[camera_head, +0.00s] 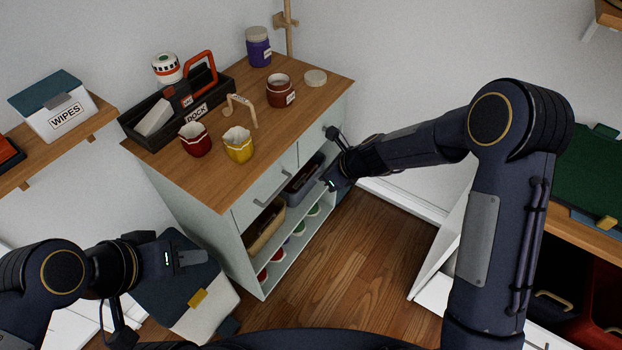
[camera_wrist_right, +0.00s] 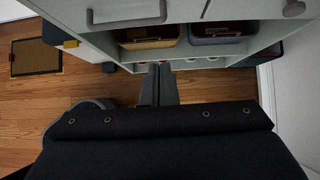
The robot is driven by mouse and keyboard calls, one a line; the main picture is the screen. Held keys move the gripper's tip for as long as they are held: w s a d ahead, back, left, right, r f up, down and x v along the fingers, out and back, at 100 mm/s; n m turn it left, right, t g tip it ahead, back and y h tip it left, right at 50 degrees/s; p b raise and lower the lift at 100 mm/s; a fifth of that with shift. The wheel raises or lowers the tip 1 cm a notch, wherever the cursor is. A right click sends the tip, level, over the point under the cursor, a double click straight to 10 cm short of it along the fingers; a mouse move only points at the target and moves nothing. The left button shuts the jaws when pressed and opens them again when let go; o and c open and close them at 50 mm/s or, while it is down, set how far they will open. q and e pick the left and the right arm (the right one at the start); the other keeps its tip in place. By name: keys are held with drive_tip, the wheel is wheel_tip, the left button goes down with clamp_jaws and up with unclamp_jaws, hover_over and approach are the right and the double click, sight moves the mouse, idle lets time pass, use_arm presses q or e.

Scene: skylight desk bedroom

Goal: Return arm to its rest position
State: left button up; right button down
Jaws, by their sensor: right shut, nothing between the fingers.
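My right arm (camera_head: 510,200) reaches in from the right, bent at the elbow. Its gripper (camera_head: 328,184) is by the front of the white cabinet (camera_head: 180,205), near the open shelves. In the right wrist view the right gripper (camera_wrist_right: 160,72) has its fingers together with nothing between them, pointing at the lower shelf.
Cabinet drawers with handles (camera_head: 272,192) and shelves with a tan basket (camera_head: 266,228) and grey bin (camera_head: 305,180) face my right gripper. The wooden top holds a black caddy (camera_head: 165,122), cups and jars. Wooden floor (camera_head: 340,270) is clear between cabinet and right-hand desk.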

drive_tip(key=shift+v, duration=1.2)
drive_tip(key=s+d+r+n, duration=0.4)
drive_tip(key=s+r+n, duration=0.1)
drive_tip(key=r, duration=0.2)
drive_tip(key=s+d+r+n, duration=0.5)
drive_tip(key=s+r, duration=0.1)
drive_tip(key=r, duration=0.2)
drive_tip(key=s+d+n+h, duration=0.1)
drive_tip(key=s+d+n, duration=0.1)
drive_tip(key=s+n, duration=0.2)
drive_tip(key=s+d+n+t+h, duration=0.1)
drive_tip(key=s+d+n, duration=0.2)
drive_tip(key=s, duration=0.6)
drive_tip(key=s+d+n, duration=0.2)
drive_tip(key=s+n, duration=0.3)
drive_tip(key=s, duration=0.1)
drive_tip(key=shift+s+d+r+n+h, duration=0.2)
drive_tip(key=shift+s+r+n+h, duration=0.05)
drive_tip(key=shift+r+n+h, duration=0.15)
